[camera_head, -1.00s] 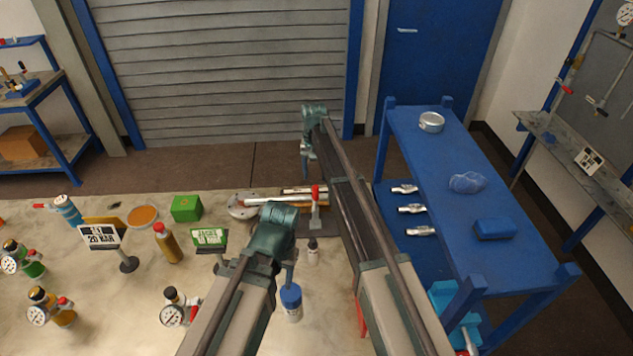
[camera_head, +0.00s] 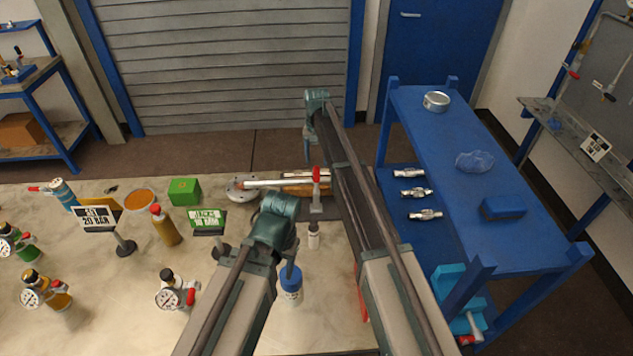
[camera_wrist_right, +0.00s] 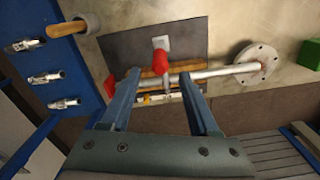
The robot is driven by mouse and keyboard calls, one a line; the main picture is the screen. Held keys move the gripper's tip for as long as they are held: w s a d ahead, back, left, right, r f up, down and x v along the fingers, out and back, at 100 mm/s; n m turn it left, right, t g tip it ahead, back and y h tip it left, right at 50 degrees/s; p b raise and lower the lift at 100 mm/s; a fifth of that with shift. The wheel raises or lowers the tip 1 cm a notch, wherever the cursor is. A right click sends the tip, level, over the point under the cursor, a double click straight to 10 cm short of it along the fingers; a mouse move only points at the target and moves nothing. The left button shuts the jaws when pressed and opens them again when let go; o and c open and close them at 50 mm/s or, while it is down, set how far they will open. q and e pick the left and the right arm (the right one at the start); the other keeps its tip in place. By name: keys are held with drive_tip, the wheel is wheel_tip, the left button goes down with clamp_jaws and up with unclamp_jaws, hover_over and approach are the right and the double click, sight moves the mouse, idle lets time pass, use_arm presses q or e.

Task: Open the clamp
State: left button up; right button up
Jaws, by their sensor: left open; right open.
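The clamp with its upright red handle (camera_head: 316,174) stands at the bench's far right part, and its red handle and grey body show in the right wrist view (camera_wrist_right: 160,60). Beside it lies a pale rod (camera_head: 272,183) ending in a round bolted flange (camera_wrist_right: 255,65). My right gripper (camera_head: 308,140) is above the bench's far edge, behind the clamp. In its wrist view the fingers (camera_wrist_right: 162,84) are apart and empty, with the red handle in the gap beyond their tips; contact cannot be told. My left gripper (camera_head: 288,258) is open over the bench, nearer than the clamp, its fingers largely hidden.
A blue-capped bottle (camera_head: 290,285) stands just below my left gripper. A green box (camera_head: 184,191), signs and several gauged bottles occupy the bench's left. A blue table (camera_head: 465,190) stands right of my right arm. In the wrist view, a wooden-handled thing (camera_wrist_right: 66,29) lies near the clamp.

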sight(316, 174)
wheel_tip(316, 174, down, 8)
drive_tip(key=b, duration=0.7)
clamp_jaws()
idle(1.1)
